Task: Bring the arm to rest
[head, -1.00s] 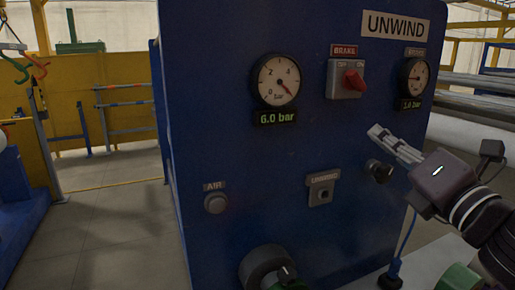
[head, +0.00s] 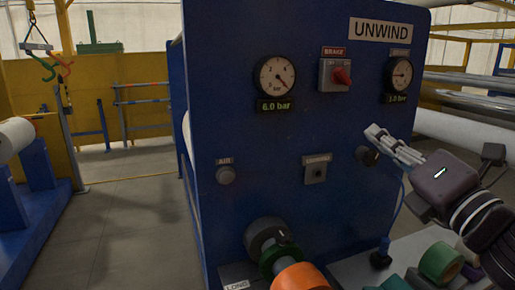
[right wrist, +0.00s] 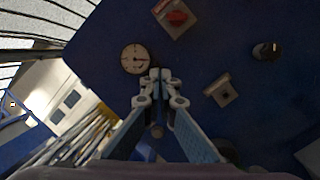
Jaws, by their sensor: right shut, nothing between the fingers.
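My right gripper (head: 378,133) is shut and empty in the head view, at the right side of the blue UNWIND panel (head: 240,150). Its fingertips appear just in front of the black knob (head: 367,156) below the right gauge; whether they touch it I cannot tell. In the right wrist view the closed fingers (right wrist: 160,76) point toward the panel, with a round gauge (right wrist: 135,58) just left of the tips. My left gripper is not in view.
Rolls of tape, orange (head: 300,277) and green (head: 440,262), sit low in front. Open floor (head: 125,220) lies to the left.

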